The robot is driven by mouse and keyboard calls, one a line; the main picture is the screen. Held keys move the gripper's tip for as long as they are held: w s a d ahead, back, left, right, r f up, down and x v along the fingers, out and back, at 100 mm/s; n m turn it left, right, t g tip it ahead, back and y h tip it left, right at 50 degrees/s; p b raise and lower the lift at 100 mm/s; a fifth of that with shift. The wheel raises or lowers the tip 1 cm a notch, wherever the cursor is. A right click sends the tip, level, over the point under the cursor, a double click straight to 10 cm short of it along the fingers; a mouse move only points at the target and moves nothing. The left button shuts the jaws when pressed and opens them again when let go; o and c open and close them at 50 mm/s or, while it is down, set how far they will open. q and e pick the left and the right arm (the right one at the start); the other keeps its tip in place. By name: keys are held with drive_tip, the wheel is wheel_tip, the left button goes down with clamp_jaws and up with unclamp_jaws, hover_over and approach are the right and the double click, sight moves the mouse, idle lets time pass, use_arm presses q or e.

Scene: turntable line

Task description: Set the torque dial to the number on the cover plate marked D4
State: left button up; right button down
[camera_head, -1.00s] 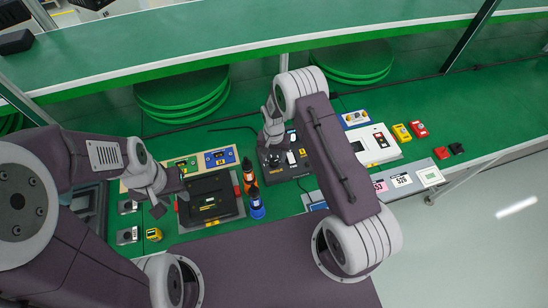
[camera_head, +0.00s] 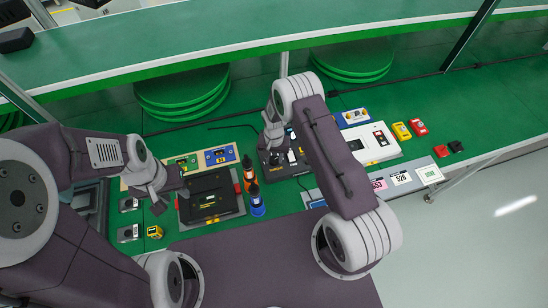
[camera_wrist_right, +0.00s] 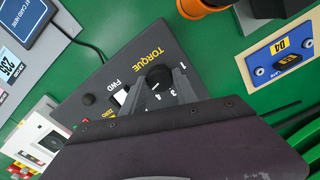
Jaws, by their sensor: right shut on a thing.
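The black torque dial (camera_wrist_right: 158,76) is on a dark control box (camera_wrist_right: 120,62) labelled TORQUE and FWD in the right wrist view. My right gripper (camera_wrist_right: 160,88) is shut on the dial, with a finger on either side; its body hides part of the dial scale. In the head view the right gripper (camera_head: 272,140) is over the same box. My left gripper (camera_head: 168,200) is open and empty beside a black case.
The black case (camera_head: 208,200) lies on the green bench left of two bottles (camera_head: 252,186). A white device (camera_head: 373,145), yellow and red blocks (camera_head: 402,131) and a grey strip with number cards (camera_head: 402,178) are to the right. Green turntable discs (camera_head: 183,95) stand behind.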

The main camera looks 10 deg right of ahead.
sight(274, 159)
drive_tip(key=n+b, duration=0.2)
drive_tip(key=n, duration=0.1)
drive_tip(key=shift+f+n, duration=0.1)
drive_tip(key=shift+n, duration=0.2)
drive_tip(key=shift+n+b, duration=0.6)
drive_tip(key=shift+n, duration=1.2)
drive_tip(key=c, duration=0.9)
unclamp_jaws()
drive_tip(key=shift+c, duration=0.2)
wheel_tip(274, 159, up, 9)
drive_tip(key=b, duration=0.1)
drive_tip(key=shift+b, duration=0.35)
